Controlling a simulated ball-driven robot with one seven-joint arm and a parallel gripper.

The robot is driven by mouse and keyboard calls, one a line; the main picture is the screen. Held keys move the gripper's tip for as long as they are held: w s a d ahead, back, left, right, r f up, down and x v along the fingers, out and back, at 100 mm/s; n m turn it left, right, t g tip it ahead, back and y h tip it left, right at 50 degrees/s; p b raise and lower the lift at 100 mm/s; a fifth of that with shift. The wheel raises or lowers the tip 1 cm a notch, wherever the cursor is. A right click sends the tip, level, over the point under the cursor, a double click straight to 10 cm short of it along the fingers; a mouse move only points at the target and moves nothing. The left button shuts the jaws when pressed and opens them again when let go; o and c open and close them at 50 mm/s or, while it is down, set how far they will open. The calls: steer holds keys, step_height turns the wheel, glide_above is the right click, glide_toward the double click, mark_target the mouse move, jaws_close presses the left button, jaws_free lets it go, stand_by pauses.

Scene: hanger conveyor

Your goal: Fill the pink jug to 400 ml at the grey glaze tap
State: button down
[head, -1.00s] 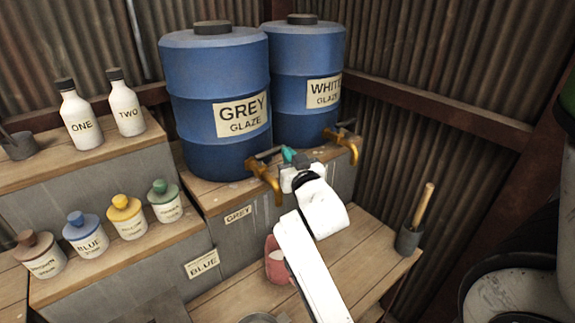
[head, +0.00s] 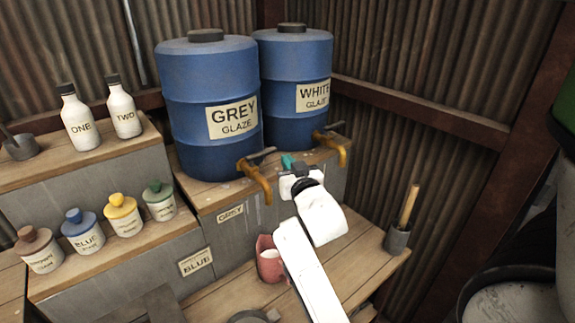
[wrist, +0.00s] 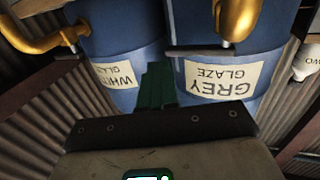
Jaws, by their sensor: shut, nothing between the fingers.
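The pink jug (head: 268,262) stands on the lower wooden shelf, below the grey glaze tap. A pale patch shows in it; I cannot read its level, and my arm covers part of its right side. The brass grey glaze tap (head: 258,180) sticks out from the blue GREY GLAZE drum (head: 208,125). Its dark lever (head: 262,156) points right. The tap (wrist: 234,20) and lever (wrist: 200,51) also show in the wrist view. My gripper (head: 288,162), with teal fingers (wrist: 156,85), is shut and empty, just right of the lever and apart from it. No stream is visible.
The WHITE GLAZE drum (head: 296,90) and its tap (head: 335,146) are close on the right. Labelled pots (head: 122,218) and two bottles (head: 80,125) stand on the left steps. A grey holder with a wooden handle (head: 398,236) stands at the lower shelf's right end.

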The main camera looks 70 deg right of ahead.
steer(key=s+a+b, duration=0.2)
steer(key=s+a, duration=0.3)
steer(key=s, duration=0.3)
steer(key=shift+s+a, duration=0.15)
steer(key=shift+s, duration=0.15)
steer(key=w+a+f+n+g+y, duration=0.25)
steer(key=a+f+y, duration=0.35)
steer(key=f, duration=0.4)
steer(key=w+a+f+n+g+y, duration=0.1)
steer(key=w+a+f+n+y, duration=0.15)
steer(key=a+f, duration=0.7)
steer(key=s+a+f+n+g+y, duration=0.4)
steer(key=s+a+f+g, duration=0.3)
steer(key=a, duration=0.5)
step_height(320, 180, down, 3)
steer(key=shift+s+r+n+y, duration=0.1)
steer(key=shift+s+n+y, duration=0.45)
steer(key=shift+s, duration=0.55)
